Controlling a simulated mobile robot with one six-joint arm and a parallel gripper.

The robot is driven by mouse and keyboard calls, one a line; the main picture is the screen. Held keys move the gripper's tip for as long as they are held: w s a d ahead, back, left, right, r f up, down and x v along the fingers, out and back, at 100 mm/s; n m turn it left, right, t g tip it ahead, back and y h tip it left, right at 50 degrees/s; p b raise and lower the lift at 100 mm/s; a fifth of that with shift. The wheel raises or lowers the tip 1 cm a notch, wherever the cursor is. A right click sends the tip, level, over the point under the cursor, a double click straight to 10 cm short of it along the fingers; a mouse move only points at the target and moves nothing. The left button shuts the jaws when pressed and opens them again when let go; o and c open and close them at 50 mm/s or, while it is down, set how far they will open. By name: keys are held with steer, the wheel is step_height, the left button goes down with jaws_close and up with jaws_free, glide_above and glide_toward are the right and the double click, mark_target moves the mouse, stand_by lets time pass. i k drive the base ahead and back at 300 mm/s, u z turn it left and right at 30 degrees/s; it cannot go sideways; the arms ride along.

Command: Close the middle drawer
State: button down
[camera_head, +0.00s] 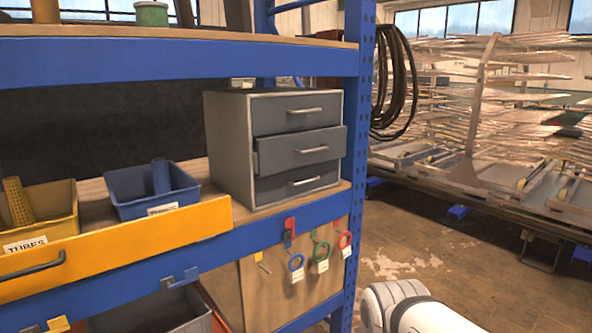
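A grey drawer cabinet (228,150) with three drawers stands on the wooden shelf of the blue rack. Its middle drawer (285,152) sticks out a little past the cabinet front. The top drawer (280,117) and the bottom drawer (275,188) look flush with the front. Each drawer has a light bar handle; the middle one (311,150) faces right and toward me. A white rounded part of my arm shows at the bottom right, apart from the cabinet. My gripper is not in view.
A blue bin (127,206) stands left of the cabinet, behind a yellow drawer front (120,246). A blue rack post (355,140) rises just right of the cabinet. Keys with coloured rings hang below the shelf. Open floor (400,255) lies to the right.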

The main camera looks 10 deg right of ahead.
mark_target(274, 154)
steer(key=z, duration=0.05)
steer(key=i, duration=1)
steer(key=z, duration=0.05)
